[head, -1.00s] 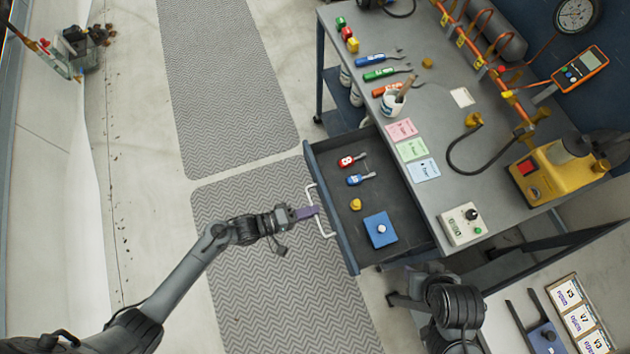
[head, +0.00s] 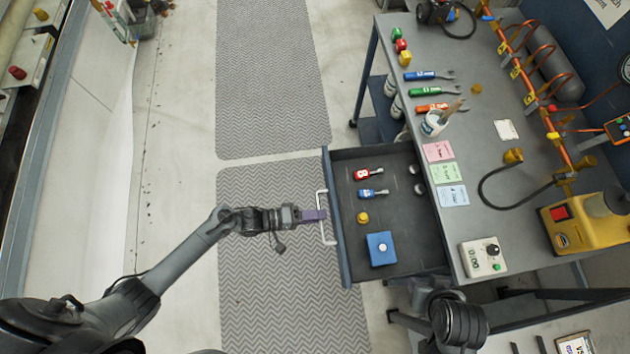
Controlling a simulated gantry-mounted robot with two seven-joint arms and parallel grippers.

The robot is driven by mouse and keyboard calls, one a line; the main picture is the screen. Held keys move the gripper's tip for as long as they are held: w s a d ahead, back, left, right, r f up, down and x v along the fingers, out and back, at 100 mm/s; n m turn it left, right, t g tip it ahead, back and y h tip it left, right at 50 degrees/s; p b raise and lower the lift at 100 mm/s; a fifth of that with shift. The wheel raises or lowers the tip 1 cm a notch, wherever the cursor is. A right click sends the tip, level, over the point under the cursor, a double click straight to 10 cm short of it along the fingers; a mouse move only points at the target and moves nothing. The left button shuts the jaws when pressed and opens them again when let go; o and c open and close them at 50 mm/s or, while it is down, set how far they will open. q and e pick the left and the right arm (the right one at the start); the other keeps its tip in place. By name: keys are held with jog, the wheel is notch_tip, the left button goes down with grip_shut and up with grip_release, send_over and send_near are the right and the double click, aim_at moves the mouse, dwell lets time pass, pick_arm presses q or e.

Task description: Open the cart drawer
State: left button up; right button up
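The cart drawer (head: 400,232) stands pulled out to the left from under the grey cart top (head: 500,225), its inside showing. Its blue-grey front panel (head: 338,240) carries a pale bar handle (head: 321,205). Inside the drawer are a red tool (head: 367,173), a blue tool (head: 371,193), a yellow knob (head: 362,218), a blue box (head: 381,249) and small silver round pieces (head: 419,189). My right gripper is not visible.
The cart top holds several tools, a white cup (head: 433,124), coloured cards (head: 445,172), a white meter box (head: 483,257) and a yellow device (head: 580,224). Grey patterned mats (head: 270,290) lie on open floor left of the drawer.

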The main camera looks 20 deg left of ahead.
pick_arm(q)
jog(key=shift+s+a, duration=0.1)
jog(key=p+v, duration=0.1)
jog(key=v, duration=0.9)
jog(key=shift+a+p, duration=0.3)
jog(key=shift+p, duration=0.05)
jog(key=shift+s, duration=0.15)
